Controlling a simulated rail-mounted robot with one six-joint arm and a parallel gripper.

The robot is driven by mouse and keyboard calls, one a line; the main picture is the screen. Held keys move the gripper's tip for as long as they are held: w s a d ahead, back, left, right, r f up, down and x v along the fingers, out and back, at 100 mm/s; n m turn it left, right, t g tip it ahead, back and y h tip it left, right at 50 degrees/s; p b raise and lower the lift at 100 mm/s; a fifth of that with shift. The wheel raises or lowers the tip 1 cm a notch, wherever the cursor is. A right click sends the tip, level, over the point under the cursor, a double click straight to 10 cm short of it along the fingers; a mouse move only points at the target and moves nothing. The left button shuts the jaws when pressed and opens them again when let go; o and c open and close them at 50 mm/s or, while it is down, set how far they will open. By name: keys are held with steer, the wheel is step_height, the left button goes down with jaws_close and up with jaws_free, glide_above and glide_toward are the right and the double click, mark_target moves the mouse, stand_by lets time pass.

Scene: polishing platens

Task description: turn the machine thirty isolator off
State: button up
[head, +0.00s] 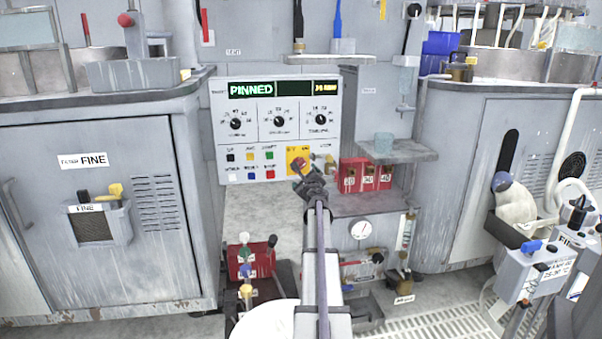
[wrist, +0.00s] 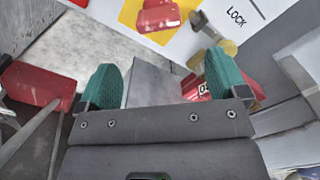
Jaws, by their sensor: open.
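A yellow plate with a red handle (head: 298,161) sits at the lower right of the white control panel (head: 279,150), partly behind my gripper. In the wrist view the red handle (wrist: 158,16) shows at the top, on the yellow plate (wrist: 130,12). I cannot tell its switch position. A brass-coloured piece (wrist: 222,36) hangs beside it, next to the word LOCK. My gripper (head: 309,178) is in front of the panel, just below the yellow plate. In the wrist view its green fingers (wrist: 162,78) are apart with nothing between them, short of the handle.
Red numbered boxes (head: 366,175) stand right of my gripper on a ledge. A grey shelf (head: 398,151) with a cup juts out above them. Buttons and knobs fill the panel's left. A red block with coloured knobs (head: 249,262) is at lower left.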

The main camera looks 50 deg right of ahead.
steer(key=x, duration=0.9)
steer(key=shift+w+d, duration=0.2)
steer(key=shift+w, duration=0.1)
steer(key=shift+c, duration=0.4)
steer(key=c, duration=0.9)
steer(key=shift+o, duration=0.2)
